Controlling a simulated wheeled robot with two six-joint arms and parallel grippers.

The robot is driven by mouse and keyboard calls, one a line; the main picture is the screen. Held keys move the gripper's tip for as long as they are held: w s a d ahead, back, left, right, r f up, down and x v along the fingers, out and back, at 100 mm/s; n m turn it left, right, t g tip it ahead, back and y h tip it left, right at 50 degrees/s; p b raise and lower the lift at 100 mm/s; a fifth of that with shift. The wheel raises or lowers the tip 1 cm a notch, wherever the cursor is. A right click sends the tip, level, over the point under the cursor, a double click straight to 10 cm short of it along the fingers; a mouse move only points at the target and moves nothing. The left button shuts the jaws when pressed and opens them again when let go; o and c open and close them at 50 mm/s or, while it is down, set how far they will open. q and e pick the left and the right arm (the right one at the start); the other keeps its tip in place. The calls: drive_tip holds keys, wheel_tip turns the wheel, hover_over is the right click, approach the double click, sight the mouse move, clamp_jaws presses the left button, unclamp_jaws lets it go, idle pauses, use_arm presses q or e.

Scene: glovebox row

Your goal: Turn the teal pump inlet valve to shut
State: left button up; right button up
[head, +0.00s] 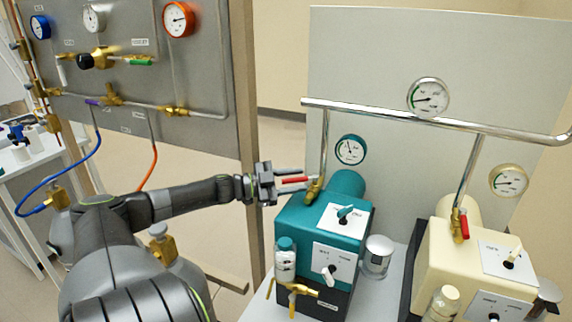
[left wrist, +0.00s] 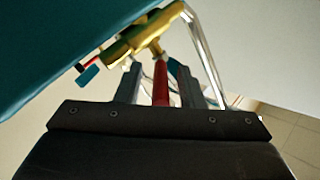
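The teal pump (head: 308,232) stands on the bench in the head view. Its brass inlet valve (head: 315,188) sits at the pump's back left, at the foot of a steel pipe. The valve's red lever (head: 294,180) sticks out to the left, across the line of the pipe. My left gripper (head: 292,176) reaches in from the left with its fingers around the lever. In the left wrist view, the red lever (left wrist: 160,85) lies between the two fingers, with gaps showing on both sides. The brass valve body (left wrist: 140,38) is just beyond the fingertips. My right gripper is not in view.
A cream pump (head: 465,255) with its own red-levered valve (head: 463,226) stands to the right. A glass jar (head: 377,256) stands between the pumps. A capped bottle (head: 285,260) is at the teal pump's front left. A gauge panel (head: 190,80) stands behind my left arm.

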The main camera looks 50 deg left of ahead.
use_arm(q)
drive_tip(key=shift+s+a, duration=0.3)
drive_tip(key=shift+s, duration=0.25)
drive_tip(key=p+v, duration=0.4)
drive_tip(key=v, duration=1.2)
